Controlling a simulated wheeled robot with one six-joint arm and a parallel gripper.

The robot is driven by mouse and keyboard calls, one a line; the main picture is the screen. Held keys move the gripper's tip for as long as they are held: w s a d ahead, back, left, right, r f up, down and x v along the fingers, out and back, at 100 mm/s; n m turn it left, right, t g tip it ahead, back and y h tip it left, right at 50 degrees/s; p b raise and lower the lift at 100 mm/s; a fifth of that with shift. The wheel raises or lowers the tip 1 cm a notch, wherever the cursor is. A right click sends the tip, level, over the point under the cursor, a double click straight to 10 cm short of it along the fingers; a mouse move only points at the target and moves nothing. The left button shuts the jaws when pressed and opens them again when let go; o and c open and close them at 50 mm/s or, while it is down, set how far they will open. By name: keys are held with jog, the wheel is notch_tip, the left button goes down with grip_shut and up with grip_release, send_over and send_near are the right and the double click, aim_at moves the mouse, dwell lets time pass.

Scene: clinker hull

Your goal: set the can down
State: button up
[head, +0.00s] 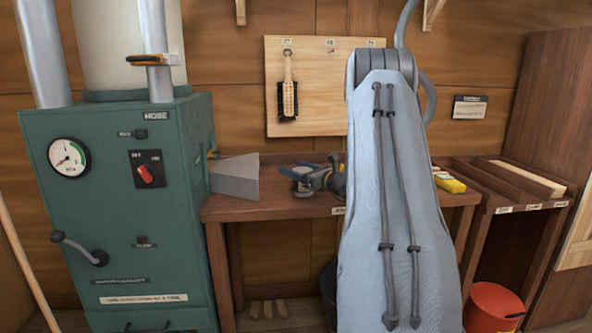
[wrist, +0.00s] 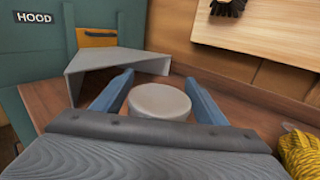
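The can shows in the wrist view as a pale grey round top (wrist: 160,100) between the two blue fingers of my gripper (wrist: 160,85). A finger lies close along each side of it, and its lower part is hidden behind the gripper's dark body. In the head view my gripper (head: 320,180) is low over the wooden bench (head: 255,208), pointing left, with the can (head: 301,171) at its fingers. The can looks upright. I cannot tell whether its base touches the bench.
A grey flared hood (head: 237,177) juts from the green machine (head: 118,215) over the bench's left end, just beyond my fingertips. A board with a brush (head: 288,95) hangs behind. A yellow item (head: 450,183) lies to the right. A red bucket (head: 492,306) stands on the floor.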

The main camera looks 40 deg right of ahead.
jog(key=shift+o, duration=0.6)
jog(key=shift+r, duration=0.2)
jog(key=s, duration=0.7)
jog(key=s+d+b, duration=0.1)
jog(key=s, duration=0.3)
jog(key=shift+s, duration=0.5)
